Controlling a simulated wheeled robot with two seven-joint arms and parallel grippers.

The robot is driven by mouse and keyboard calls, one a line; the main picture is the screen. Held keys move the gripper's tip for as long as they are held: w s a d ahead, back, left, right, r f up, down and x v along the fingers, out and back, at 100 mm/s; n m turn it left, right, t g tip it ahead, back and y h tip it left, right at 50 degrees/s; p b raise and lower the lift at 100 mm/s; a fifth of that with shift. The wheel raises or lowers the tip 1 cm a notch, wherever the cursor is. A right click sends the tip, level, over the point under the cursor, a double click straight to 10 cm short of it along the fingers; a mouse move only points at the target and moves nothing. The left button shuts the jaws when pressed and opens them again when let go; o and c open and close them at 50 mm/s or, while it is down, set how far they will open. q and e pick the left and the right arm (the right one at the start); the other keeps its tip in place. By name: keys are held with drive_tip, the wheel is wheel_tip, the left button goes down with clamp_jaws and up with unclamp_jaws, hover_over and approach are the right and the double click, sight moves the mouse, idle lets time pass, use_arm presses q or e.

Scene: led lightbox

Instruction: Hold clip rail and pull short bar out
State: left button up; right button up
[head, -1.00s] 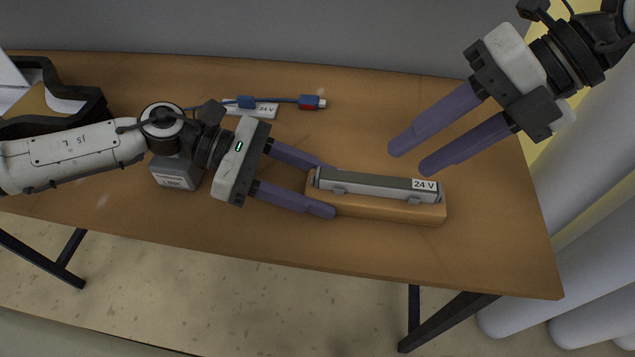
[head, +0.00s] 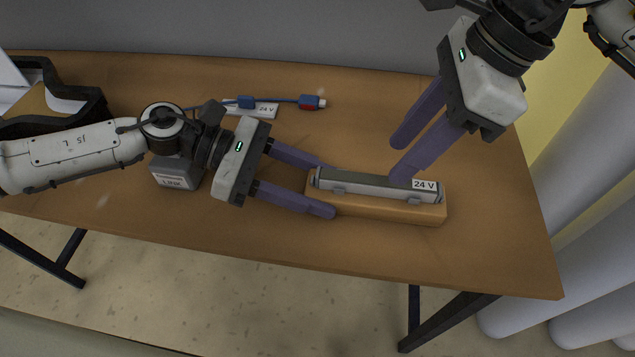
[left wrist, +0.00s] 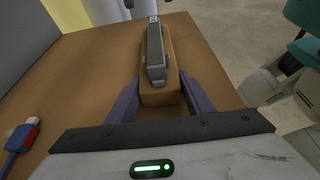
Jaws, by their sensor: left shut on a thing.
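The clip rail (head: 375,208) is an orange-brown block lying on the table. The short bar (head: 365,184) is grey with a "24 V" label at its right end and sits in the clips along the rail's top. My left gripper (head: 322,188) is shut on the rail's left end, a finger on each side. In the left wrist view the rail (left wrist: 158,97) lies between the fingers, with the bar (left wrist: 155,52) on it. My right gripper (head: 402,160) is open, pointing down; its nearer fingertip overlaps the bar near the label. I cannot tell whether it touches.
A grey box labelled "LINK" (head: 178,173) stands under my left arm. Behind it lie another "24 V" labelled piece (head: 262,110) and a cable with blue and red connectors (head: 308,102). A dark tray (head: 97,108) is at far left. The table's right side is clear.

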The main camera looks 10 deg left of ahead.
sight(379, 179)
drive_tip(key=shift+x, duration=3.1)
clamp_jaws()
drive_tip(key=shift+r, duration=0.15)
drive_tip(key=shift+r, duration=0.75)
drive_tip(key=shift+r, duration=0.25)
drive_tip(key=shift+r, duration=3)
